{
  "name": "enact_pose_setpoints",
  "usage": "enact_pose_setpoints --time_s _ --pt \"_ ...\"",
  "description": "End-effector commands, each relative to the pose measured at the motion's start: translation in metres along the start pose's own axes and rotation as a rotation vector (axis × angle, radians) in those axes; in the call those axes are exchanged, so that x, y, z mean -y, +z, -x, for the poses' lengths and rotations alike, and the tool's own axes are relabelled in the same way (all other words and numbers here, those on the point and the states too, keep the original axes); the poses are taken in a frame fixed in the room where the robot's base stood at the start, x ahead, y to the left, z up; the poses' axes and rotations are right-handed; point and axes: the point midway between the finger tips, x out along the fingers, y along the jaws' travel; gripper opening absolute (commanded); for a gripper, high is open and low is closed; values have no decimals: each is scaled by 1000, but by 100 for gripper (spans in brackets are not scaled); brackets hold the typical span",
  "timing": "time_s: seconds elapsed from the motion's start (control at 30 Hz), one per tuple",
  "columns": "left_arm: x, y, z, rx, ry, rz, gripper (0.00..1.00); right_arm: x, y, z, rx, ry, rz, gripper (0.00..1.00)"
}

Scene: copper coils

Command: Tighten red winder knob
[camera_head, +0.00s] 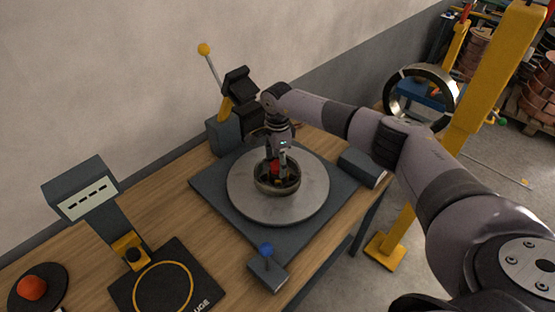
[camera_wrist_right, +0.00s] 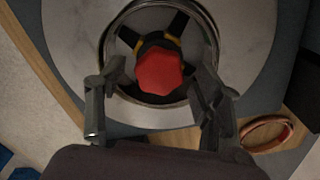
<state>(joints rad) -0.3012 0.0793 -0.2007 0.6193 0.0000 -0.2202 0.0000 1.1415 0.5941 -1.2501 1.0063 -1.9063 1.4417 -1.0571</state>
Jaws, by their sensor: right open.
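The red winder knob (camera_wrist_right: 160,72) sits at the middle of a round metal hub on the winder's grey disc (camera_head: 245,205). In the head view the knob (camera_head: 276,168) is partly hidden by my right gripper (camera_head: 277,166), which points down over it from above. In the right wrist view my right gripper (camera_wrist_right: 158,95) is open, with one finger on each side of the knob and a gap to it on both sides. My left gripper is not in view.
A copper coil (camera_wrist_right: 266,134) lies near the winder in the wrist view. A lever with a blue ball (camera_head: 266,249) stands in front of the disc. A gauge mat (camera_head: 205,290), a display (camera_head: 88,197) and a red button (camera_head: 32,288) are at left. A yellow post (camera_head: 480,90) stands at right.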

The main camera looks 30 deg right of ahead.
Motion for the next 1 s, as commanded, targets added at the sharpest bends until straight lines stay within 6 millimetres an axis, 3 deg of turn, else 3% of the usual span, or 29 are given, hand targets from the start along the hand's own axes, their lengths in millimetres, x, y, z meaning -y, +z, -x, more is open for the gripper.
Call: enact_pose_setpoints --time_s 0.33,1.0 --pt "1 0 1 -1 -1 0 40 0 0 -4 0 -1 1 61" --pt "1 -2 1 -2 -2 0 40 0 0 -4 0 -1 1 16"
